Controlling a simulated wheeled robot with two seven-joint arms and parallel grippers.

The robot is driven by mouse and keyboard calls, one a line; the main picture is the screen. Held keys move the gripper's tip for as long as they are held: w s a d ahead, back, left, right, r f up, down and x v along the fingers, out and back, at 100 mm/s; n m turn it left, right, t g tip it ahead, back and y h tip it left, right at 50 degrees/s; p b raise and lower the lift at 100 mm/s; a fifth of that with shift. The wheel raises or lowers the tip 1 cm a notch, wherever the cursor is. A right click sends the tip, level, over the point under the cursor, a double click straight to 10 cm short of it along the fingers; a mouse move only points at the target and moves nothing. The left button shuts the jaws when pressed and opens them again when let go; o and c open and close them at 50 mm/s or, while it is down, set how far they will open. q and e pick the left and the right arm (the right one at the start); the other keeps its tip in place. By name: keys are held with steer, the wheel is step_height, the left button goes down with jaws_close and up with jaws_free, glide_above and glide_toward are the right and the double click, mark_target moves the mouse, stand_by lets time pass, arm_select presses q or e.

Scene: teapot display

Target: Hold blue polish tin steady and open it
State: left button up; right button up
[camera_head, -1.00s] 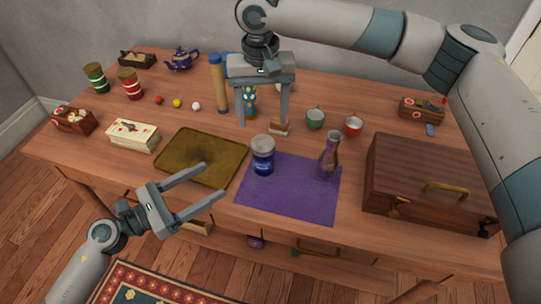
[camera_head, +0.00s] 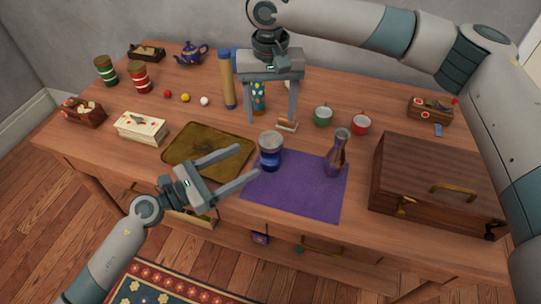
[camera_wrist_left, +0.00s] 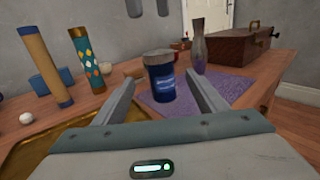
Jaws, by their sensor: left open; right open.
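The blue polish tin (camera_head: 270,152) stands upright, with a pale grey lid, at the left edge of the purple cloth (camera_head: 305,192). In the left wrist view the tin (camera_wrist_left: 161,82) shows ahead, between and beyond my open fingers. My left gripper (camera_head: 250,164) is open and empty at the tin's near left side, its fingers pointing towards it and not around it. My right gripper (camera_head: 270,118) is open and empty, pointing down behind the tin, above the table near a small brush-like item (camera_head: 287,125).
A brown tray (camera_head: 190,150) lies under and left of my left gripper. A glass vase (camera_head: 337,155) stands on the cloth, right of the tin. A wooden case (camera_head: 435,175) is at the right. Cups (camera_head: 323,115), tubes (camera_head: 228,80) and a white box (camera_head: 140,127) stand around.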

mark_target(261, 152)
arm_select(q)
steer(key=x, duration=0.9)
steer(key=shift+w+d, duration=0.2)
steer(key=shift+d, duration=0.05)
steer(key=shift+c, duration=0.6)
jaws_close()
arm_select(e)
steer(key=shift+m, duration=0.3)
steer(key=m, duration=0.3)
steer(key=shift+m, duration=0.3)
steer(key=m, duration=0.5)
steer(key=shift+f, duration=4)
